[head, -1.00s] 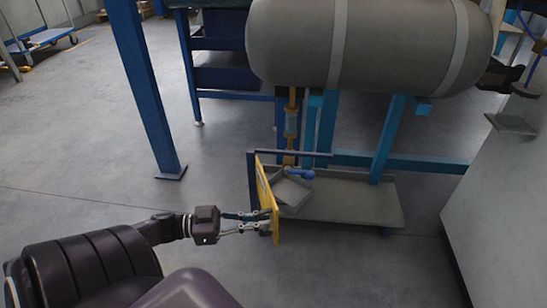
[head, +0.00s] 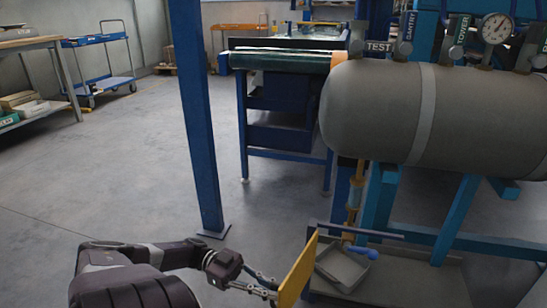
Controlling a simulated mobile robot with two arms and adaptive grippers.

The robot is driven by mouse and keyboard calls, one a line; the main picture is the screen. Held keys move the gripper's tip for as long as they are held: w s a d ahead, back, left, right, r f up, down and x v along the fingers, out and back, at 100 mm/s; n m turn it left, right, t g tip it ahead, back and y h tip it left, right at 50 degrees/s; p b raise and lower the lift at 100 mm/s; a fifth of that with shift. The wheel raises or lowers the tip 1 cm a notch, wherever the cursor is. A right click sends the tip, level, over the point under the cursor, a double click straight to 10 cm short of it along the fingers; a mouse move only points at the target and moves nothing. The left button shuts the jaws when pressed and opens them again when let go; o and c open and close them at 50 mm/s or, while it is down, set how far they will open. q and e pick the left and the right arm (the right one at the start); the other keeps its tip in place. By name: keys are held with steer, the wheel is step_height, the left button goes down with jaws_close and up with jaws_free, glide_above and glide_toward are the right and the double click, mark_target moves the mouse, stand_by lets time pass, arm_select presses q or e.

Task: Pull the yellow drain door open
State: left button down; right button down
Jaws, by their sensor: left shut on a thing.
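The yellow drain door (head: 298,271) is a flat panel low in the head view, beside a grey tray under the tank. It stands out at an angle from the dark frame, away from the box-like opening. My left gripper (head: 272,288) comes in from the left and is shut on the door near its lower left side. The exact contact point is partly hidden by the panel. My right gripper is not in view.
The grey tank (head: 400,112) stands above on blue legs. A blue-handled valve (head: 361,252) and small grey pan (head: 343,267) sit right of the door. A blue post (head: 196,120) stands behind my left arm. Floor at left is clear.

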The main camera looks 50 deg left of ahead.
arm_select(q)
steer(key=shift+a+f, duration=0.1)
steer(key=shift+a, duration=0.1)
stand_by(0.3)
steer(key=c, duration=2.3)
jaws_free()
steer(key=shift+v, duration=3.75)
